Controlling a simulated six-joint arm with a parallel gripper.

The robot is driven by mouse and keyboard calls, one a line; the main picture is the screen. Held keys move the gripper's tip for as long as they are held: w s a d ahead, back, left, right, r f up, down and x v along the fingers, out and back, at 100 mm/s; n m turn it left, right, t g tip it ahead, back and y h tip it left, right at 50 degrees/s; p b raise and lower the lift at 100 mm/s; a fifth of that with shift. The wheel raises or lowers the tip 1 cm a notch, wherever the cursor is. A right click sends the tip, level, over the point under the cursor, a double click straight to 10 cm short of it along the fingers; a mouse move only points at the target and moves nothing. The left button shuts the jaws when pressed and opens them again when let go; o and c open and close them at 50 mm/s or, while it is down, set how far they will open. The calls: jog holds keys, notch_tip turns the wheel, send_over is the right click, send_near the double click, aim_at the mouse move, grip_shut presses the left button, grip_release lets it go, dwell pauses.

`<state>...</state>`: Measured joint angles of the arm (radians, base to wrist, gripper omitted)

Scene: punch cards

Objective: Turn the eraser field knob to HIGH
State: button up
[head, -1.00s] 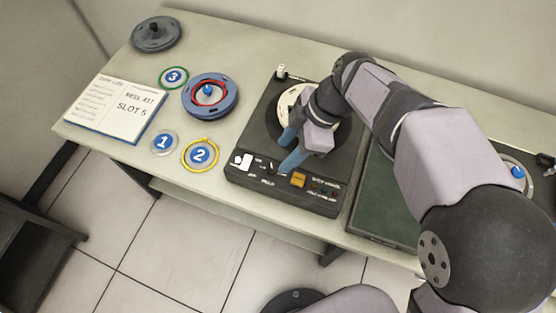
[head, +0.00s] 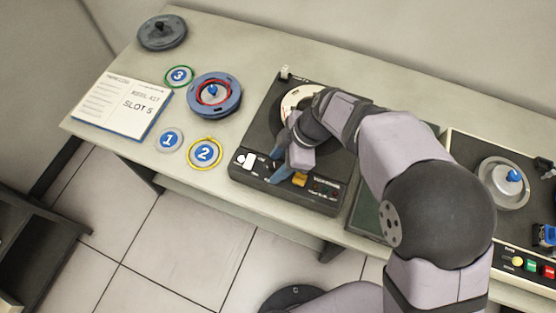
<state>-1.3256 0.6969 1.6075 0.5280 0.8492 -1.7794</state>
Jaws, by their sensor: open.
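The eraser (head: 262,118) is a black box with a round pale-and-dark disc on top and a control panel along its front edge. The panel has a white control (head: 245,160) at left, an amber square button (head: 300,179) and small lights at right. My gripper (head: 279,166) points down at the panel between the white control and the amber button. Its blue fingers are open and apart.
An open log book (head: 124,105), a blue reel (head: 215,95), numbered rings (head: 205,153) and a dark grey reel (head: 162,32) lie on the bench left of the eraser. A second device with a silver reel (head: 503,183) and coloured buttons stands at right. My arm crosses the right side.

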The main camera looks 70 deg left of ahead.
jog(key=c, duration=1)
jog(key=shift+m+b, duration=0.3)
jog(key=shift+b, duration=0.1)
jog(key=m+y+b, duration=0.1)
jog(key=m+b, duration=0.1)
jog(key=shift+d+f+b, duration=0.1)
jog(key=shift+f+b, duration=0.05)
jog(key=shift+b, duration=0.15)
jog(key=m+t+y+b, duration=0.1)
jog(key=m, duration=0.2)
jog(key=shift+s+d+m+b, duration=0.1)
jog(key=shift+s+m+b, duration=0.05)
jog(key=shift+m+b, duration=0.2)
jog(key=m+p, duration=0.1)
jog(key=m+t, duration=0.1)
jog(key=m, duration=0.1)
jog(key=shift+s+r+m+t+p, duration=0.15)
jog(key=shift+r+m+t+p, duration=0.1)
jog(key=shift+r+t+p, duration=0.1)
jog(key=shift+f+m+t+y+p, duration=0.1)
jog(key=shift+m+t+y+p, duration=0.3)
jog(key=shift+m+p, duration=0.7)
